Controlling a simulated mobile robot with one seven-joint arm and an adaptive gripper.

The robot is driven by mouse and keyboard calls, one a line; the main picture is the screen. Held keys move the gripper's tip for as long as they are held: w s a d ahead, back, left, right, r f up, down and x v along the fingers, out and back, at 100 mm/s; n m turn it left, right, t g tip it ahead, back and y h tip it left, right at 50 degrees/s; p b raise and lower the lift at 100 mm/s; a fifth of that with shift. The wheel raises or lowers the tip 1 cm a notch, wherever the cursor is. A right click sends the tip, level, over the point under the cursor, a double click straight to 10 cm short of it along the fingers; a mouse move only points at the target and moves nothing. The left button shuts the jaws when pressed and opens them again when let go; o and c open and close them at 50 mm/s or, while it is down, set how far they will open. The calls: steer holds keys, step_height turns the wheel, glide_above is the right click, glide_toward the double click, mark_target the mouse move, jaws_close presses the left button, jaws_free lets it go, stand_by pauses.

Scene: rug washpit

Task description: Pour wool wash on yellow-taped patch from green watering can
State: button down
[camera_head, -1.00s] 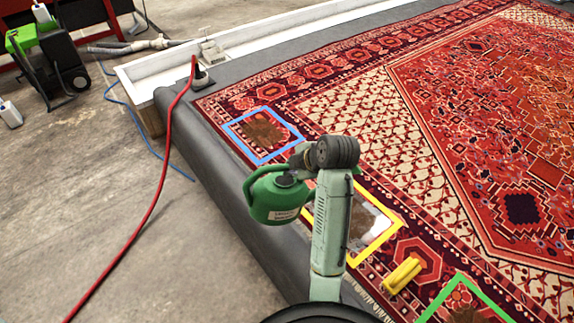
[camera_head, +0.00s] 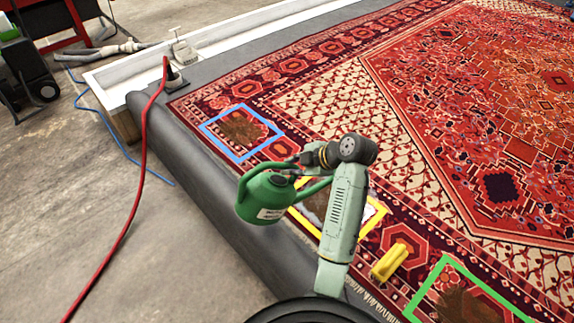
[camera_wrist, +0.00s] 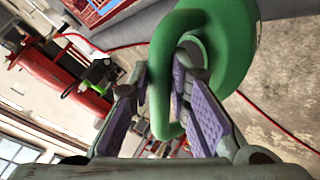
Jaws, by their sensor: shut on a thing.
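The green watering can (camera_head: 262,200) hangs at the rug's near edge, left of my arm in the head view, slightly tilted. My gripper (camera_head: 292,172) is shut on its handle. In the wrist view, the can (camera_wrist: 235,40) fills the top, and my gripper (camera_wrist: 172,95) has its purple pads around the green handle. The yellow-taped patch (camera_head: 318,204) lies just behind and right of the can, partly hidden by the can and my arm. A brown stain and some white show inside the tape. I cannot see any liquid pouring.
A blue-taped brown patch (camera_head: 240,132) lies farther up the rug, and a green-taped one (camera_head: 462,300) at lower right. A yellow brush-like block (camera_head: 389,262) sits between yellow and green tapes. A red hose (camera_head: 136,200) crosses the grey border and floor.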

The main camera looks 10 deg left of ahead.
mark_target(267, 175)
steer(key=shift+w+d+f+m+g+y+b, duration=0.5)
steer(key=shift+w+d+f+y+b, duration=0.55)
steer(key=shift+d+f, duration=0.55)
steer(key=shift+s+a+p, duration=0.8)
steer(key=shift+s+p, duration=0.05)
steer(key=shift+s, duration=0.3)
steer(key=shift+s+a+p, duration=0.75)
steer(key=shift+s+p, duration=0.05)
steer(key=shift+s, duration=0.3)
steer(key=shift+s+a+p, duration=0.8)
steer(key=shift+s+p, duration=0.05)
steer(key=shift+s, duration=0.3)
steer(key=shift+w+a+f+b, duration=0.1)
steer(key=shift+w+a+b, duration=0.35)
steer(key=shift+w+a, duration=0.15)
steer(key=shift+w+a+b, duration=0.35)
steer(key=shift+w+a, duration=0.1)
steer(key=shift+a, duration=0.3)
steer(key=shift+w+a+b, duration=0.3)
steer(key=shift+w+a, duration=0.15)
steer(key=shift+a, duration=0.25)
steer(key=w+d+b, duration=0.4)
steer(key=w, duration=0.2)
steer(key=shift+w+d, duration=0.25)
steer(key=shift+w, duration=0.1)
